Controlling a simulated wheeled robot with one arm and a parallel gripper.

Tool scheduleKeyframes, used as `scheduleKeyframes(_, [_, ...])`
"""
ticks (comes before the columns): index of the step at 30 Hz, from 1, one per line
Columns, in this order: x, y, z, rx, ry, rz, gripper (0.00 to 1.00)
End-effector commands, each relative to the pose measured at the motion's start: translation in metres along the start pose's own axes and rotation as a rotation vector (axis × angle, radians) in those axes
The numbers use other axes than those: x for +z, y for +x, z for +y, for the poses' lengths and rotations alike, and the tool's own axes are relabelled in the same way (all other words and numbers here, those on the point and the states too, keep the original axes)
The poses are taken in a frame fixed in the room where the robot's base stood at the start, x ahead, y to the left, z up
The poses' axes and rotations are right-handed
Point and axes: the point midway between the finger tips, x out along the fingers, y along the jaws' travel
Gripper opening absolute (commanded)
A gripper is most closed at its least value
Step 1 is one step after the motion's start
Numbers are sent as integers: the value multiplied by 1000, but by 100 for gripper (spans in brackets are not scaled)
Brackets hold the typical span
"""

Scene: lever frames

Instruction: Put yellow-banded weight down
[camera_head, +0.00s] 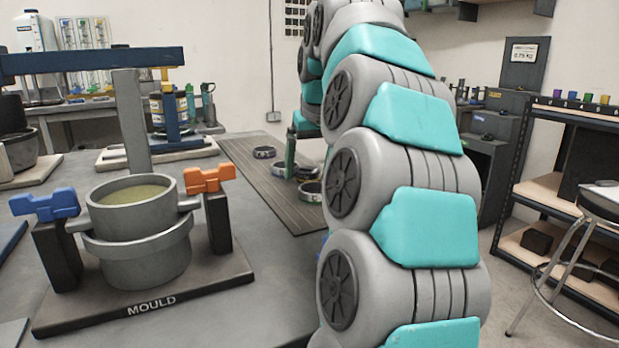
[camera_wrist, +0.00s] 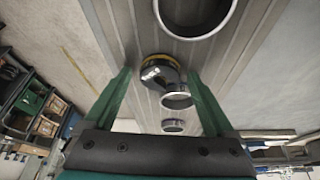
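The yellow-banded weight (camera_wrist: 163,70) is a dark round piece with a yellow band at its rim. In the wrist view it shows between the two green fingers of my gripper (camera_wrist: 158,73), over the grooved grey board (camera_wrist: 118,22). The fingers are apart, with a gap on each side of the weight, and I see no contact. It appears to be on the board; its exact height is hard to tell.
Silvery rings or weights lie near it: a large one (camera_wrist: 195,18) and smaller ones (camera_wrist: 177,101) (camera_wrist: 172,126). The mould (camera_head: 140,235) with blue and orange clamps stands left. A stool (camera_head: 597,203) stands right.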

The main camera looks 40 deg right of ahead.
Motion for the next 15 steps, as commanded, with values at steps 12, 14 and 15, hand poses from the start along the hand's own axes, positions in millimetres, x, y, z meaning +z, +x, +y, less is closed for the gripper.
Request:
scheduleKeyframes(12, [0, 0, 0, 0, 0, 0, 41])
scheduleKeyframes(14, [0, 0, 0, 0, 0, 0, 34])
scheduleKeyframes(15, [0, 0, 0, 0, 0, 0, 30])
